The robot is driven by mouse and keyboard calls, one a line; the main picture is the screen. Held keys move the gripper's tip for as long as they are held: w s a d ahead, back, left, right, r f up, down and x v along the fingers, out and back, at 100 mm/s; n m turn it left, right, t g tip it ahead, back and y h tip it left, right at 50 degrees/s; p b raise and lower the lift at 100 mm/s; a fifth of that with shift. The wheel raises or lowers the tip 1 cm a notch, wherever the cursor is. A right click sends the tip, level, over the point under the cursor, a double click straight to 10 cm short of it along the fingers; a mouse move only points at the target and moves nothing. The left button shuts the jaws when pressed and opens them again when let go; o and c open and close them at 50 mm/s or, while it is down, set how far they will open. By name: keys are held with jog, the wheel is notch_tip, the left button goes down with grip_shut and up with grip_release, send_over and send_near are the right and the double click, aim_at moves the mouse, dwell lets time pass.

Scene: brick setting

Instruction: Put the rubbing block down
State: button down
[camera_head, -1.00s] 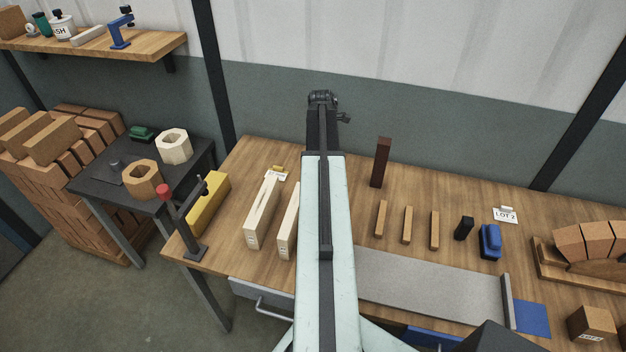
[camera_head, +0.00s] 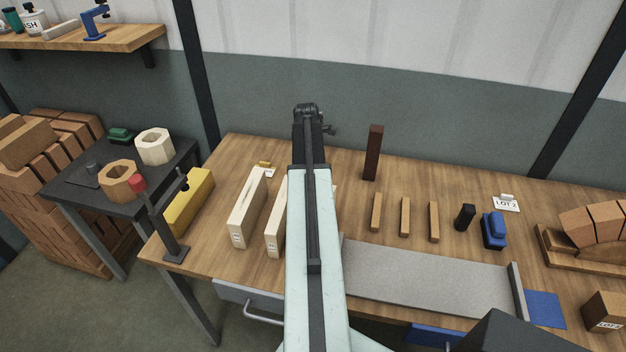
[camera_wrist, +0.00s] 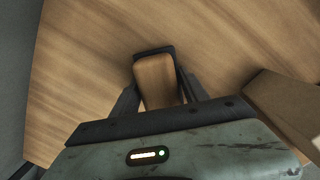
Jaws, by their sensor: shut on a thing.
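In the wrist view, the rubbing block (camera_wrist: 155,80) has a tan wooden top with a dark edge along its far end. My gripper (camera_wrist: 158,88) is shut on it, with one dark finger along each side. Wooden tabletop shows around it, but I cannot tell whether the block touches the wood. In the head view my own arm hides the gripper and the block. The workbench (camera_head: 345,205) stretches out on both sides of the arm.
Pale wooden moulds (camera_head: 248,208) stand left of my arm, with a yellow block (camera_head: 190,203) and a red-tipped stand (camera_head: 165,220) farther left. A tall dark brick (camera_head: 373,153), several small wooden strips (camera_head: 405,217) and a grey slab (camera_head: 425,275) lie to the right.

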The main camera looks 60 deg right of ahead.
jog(key=shift+f, duration=0.35)
jog(key=c, duration=0.6)
grip_release()
jog(key=shift+r, duration=0.1)
jog(key=shift+r, duration=0.1)
jog(key=r+p, duration=0.8)
jog(key=a+r+p, duration=0.1)
jog(key=r+p, duration=0.3)
jog(key=shift+w+a+p, duration=0.1)
jog(key=shift+p, duration=0.2)
